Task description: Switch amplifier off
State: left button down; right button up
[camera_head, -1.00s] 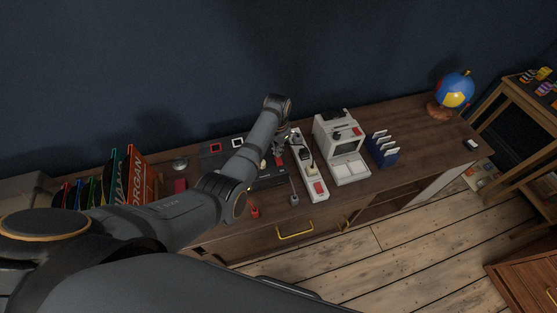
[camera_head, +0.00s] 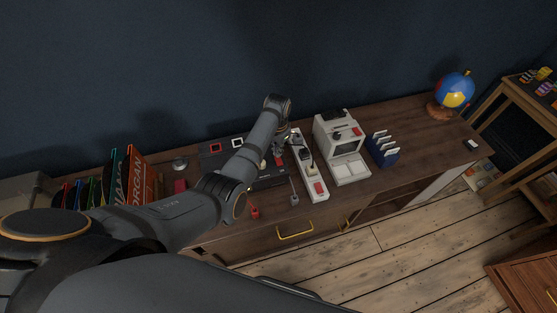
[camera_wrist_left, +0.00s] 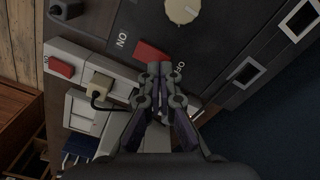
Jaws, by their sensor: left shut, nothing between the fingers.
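The amplifier is a dark box on the desk (camera_head: 212,163), partly hidden behind my left arm. In the left wrist view its dark panel (camera_wrist_left: 200,48) carries a cream knob (camera_wrist_left: 182,10), and a red rocker switch (camera_wrist_left: 149,52) with white lettering on both sides. My left gripper (camera_wrist_left: 160,72) is shut and empty, with its fingertips right at the edge of the red switch. Whether they touch it I cannot tell. In the head view the left gripper (camera_head: 279,150) is over the amplifier's right end. My right gripper is not in view.
Right of the amplifier lies a white power strip (camera_head: 308,168) with its own red switch (camera_head: 319,188) and a plug. A small white computer (camera_head: 342,150), blue rack (camera_head: 382,152) and globe (camera_head: 454,90) stand further right. Books (camera_head: 140,178) stand at left.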

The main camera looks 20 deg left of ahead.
pick_arm(q)
jog(key=shift+f+b, duration=0.6)
jog(key=shift+f, duration=0.4)
dwell(0.3)
notch_tip(320, 180, up, 7)
jog(key=p, duration=0.8)
jog(key=shift+r, duration=0.15)
